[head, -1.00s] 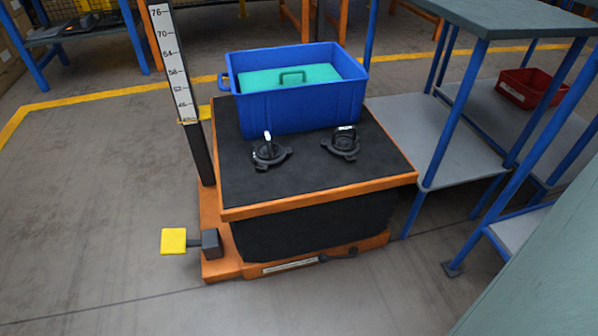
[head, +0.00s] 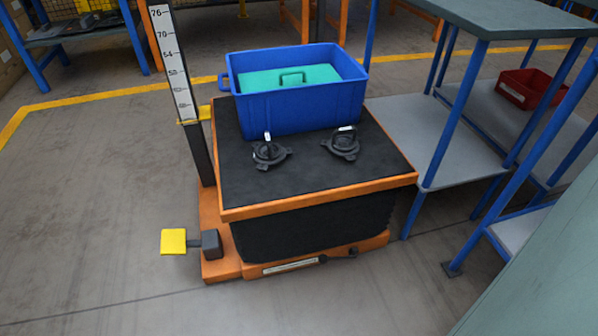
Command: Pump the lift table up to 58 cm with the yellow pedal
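The lift table (head: 300,197) has an orange-edged black top and dark bellows on an orange base (head: 222,262). Its yellow pedal (head: 174,242) sticks out to the left of the base, joined to a dark grey block. A white height scale (head: 176,70) on a dark post stands at the table's left rear. A yellow pointer (head: 190,122) crosses the scale near its bottom end, below the lowest readable marks; its exact reading is too small to tell. A blue bin (head: 300,110) with a green lidded thing inside and two black clamps (head: 268,152) sit on the top. My gripper is not in view.
A blue-legged workbench (head: 490,20) with a grey lower shelf stands close on the right, a red bin (head: 522,88) on a shelf behind it. A grey-green surface fills the lower right corner. The floor left and in front of the pedal is clear.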

